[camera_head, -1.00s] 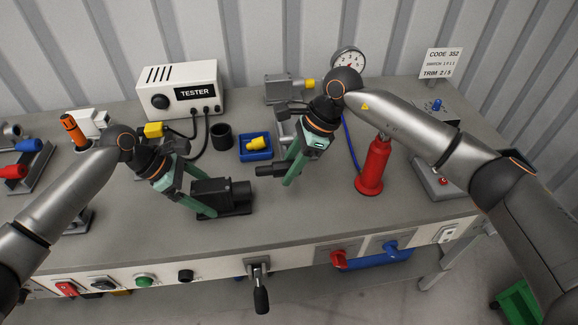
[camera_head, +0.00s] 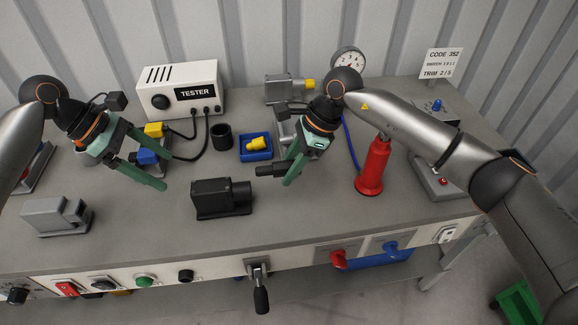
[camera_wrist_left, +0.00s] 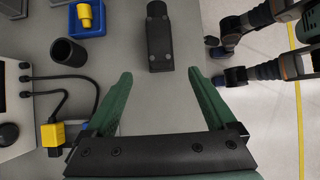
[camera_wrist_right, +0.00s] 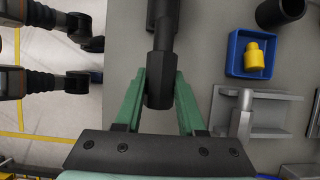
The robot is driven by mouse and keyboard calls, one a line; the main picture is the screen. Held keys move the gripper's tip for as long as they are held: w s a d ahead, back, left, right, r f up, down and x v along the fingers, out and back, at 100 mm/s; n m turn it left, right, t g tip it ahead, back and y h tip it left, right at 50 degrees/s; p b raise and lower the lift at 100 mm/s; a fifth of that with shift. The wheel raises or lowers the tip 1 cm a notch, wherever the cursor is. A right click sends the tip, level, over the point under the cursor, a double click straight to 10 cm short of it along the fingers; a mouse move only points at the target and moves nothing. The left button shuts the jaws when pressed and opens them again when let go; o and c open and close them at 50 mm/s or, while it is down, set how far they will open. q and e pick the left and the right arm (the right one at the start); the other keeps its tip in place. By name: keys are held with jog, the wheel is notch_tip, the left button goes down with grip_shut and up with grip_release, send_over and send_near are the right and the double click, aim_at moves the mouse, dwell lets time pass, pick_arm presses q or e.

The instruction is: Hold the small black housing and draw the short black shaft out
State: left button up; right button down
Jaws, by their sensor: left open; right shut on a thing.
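The small black housing (camera_head: 215,198) stands on the bench near the front middle, and its block also shows in the left wrist view (camera_wrist_left: 158,38). My left gripper (camera_head: 172,172) is open and empty, up and to the left of the housing, not touching it. My right gripper (camera_head: 288,178) is shut on the short black shaft (camera_head: 267,170), held to the upper right of the housing and apart from it. In the right wrist view the shaft's thick end (camera_wrist_right: 158,92) sits between the fingers. The fingers hide part of the shaft in the head view.
A blue tray (camera_head: 256,156) with a yellow part and a black cup (camera_head: 221,136) stand behind. The white tester (camera_head: 180,88) is at the back. A red bottle-shaped thing (camera_head: 373,170) stands right, a grey block (camera_head: 56,216) left. The bench front around the housing is clear.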

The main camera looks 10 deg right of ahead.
pick_arm(q)
jog(key=v, duration=0.9)
jog(key=shift+a+r+p, duration=0.3)
